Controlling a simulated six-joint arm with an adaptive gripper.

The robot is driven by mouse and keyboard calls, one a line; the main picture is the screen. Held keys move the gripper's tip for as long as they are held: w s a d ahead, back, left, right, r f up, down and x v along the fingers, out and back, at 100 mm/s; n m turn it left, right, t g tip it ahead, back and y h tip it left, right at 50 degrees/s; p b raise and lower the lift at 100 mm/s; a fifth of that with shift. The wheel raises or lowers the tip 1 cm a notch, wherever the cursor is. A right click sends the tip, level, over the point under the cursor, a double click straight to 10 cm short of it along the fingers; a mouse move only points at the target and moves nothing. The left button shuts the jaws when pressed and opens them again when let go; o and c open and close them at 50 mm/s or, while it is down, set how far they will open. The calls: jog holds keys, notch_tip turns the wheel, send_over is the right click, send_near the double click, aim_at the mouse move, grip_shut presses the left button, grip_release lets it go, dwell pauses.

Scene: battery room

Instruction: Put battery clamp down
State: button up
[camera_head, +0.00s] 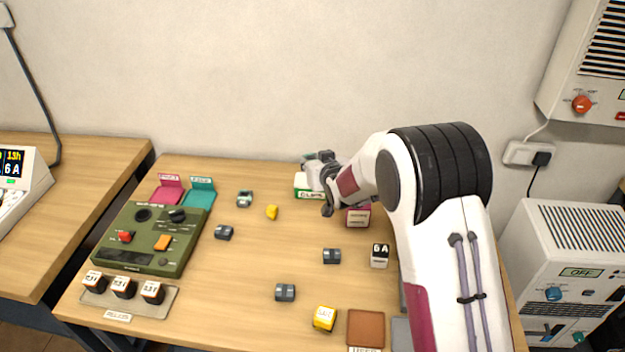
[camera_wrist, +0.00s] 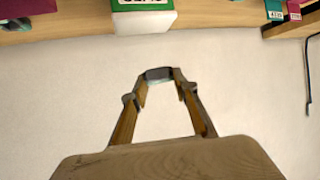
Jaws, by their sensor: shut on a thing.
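My gripper (camera_wrist: 160,78) is shut on a small dark grey battery clamp (camera_wrist: 158,73), seen between its fingertips in the wrist view. In the head view my gripper (camera_head: 322,178) is at the back of the table, by the white clamp box (camera_head: 308,194) with a green label. The box also shows in the wrist view (camera_wrist: 143,22), apart from the held clamp. The held clamp is hard to make out in the head view. Similar grey pieces lie on the table: one at left (camera_head: 223,232), one at centre (camera_head: 331,256) and one nearer the front (camera_head: 285,293).
A green control panel (camera_head: 150,240) stands at left, with pink (camera_head: 168,191) and teal (camera_head: 200,193) holders behind it. A teal-grey piece (camera_head: 245,199) and a yellow piece (camera_head: 272,212) lie mid-table. A white 6 A block (camera_head: 379,256) stands near my arm. Bare wood lies between them.

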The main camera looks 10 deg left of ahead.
aim_at(314, 155)
jog(key=w, duration=0.1)
jog(key=w+r, duration=0.1)
jog(key=w, duration=0.1)
jog(key=shift+r, duration=0.3)
jog(key=shift+w+a+r+y, duration=0.3)
jog(key=shift+w+r, duration=0.2)
jog(key=shift+w, duration=0.1)
jog(key=shift+s+d+f, duration=0.1)
jog(key=shift+d+f, duration=0.05)
jog(key=shift+f, duration=0.15)
jog(key=shift+f, duration=0.1)
jog(key=shift+f, duration=3.05)
jog(key=shift+f, duration=1.9)
jog(key=shift+f, duration=0.15)
